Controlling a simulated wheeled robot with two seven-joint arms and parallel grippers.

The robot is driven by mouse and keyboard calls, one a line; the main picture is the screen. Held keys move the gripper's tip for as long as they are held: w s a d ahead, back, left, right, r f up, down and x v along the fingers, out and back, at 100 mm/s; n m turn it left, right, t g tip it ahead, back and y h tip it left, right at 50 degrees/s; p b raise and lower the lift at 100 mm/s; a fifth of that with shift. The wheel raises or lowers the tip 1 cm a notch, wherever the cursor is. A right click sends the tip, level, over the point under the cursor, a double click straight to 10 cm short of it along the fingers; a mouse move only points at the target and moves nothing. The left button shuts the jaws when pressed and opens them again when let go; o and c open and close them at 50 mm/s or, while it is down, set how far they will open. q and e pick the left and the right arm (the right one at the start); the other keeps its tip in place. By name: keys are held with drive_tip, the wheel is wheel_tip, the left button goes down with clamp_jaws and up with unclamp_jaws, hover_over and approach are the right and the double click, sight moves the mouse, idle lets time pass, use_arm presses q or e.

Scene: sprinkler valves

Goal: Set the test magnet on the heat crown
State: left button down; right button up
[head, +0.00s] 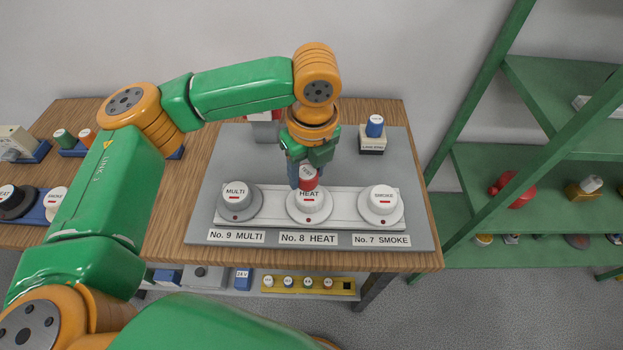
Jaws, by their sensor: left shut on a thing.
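The heat crown (309,206) is the white round head marked HEAT, in the middle of a row of three on a pale strip. The test magnet (308,178) looks like a small red cylinder with a pale top. My left gripper (304,174) points down over the heat crown and is shut on the magnet. The magnet is upright, right at the crown's top; I cannot tell whether it touches. The gripper hides part of the magnet and the crown's back edge. My right gripper is not in view.
The grey multi head (238,203) stands left of the heat crown, the white smoke head (382,206) right. A blue-capped piece sits on a pale block (372,144) at back right. A red and grey item (265,128) stands behind my gripper. Green shelves (545,165) stand at right.

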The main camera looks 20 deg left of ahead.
sight(309, 184)
use_arm(q)
drive_tip(key=f, duration=0.2)
drive_tip(key=f+p, duration=0.1)
drive_tip(key=f, duration=0.1)
drive_tip(key=shift+w, duration=0.25)
drive_tip(key=shift+d+f, duration=0.1)
drive_tip(key=shift+f, duration=0.05)
drive_tip(key=shift+c, duration=1.5)
unclamp_jaws()
drive_tip(key=r, duration=0.8)
drive_tip(key=s+d+r, duration=0.1)
drive_tip(key=r, duration=0.3)
drive_tip(key=shift+r, duration=0.15)
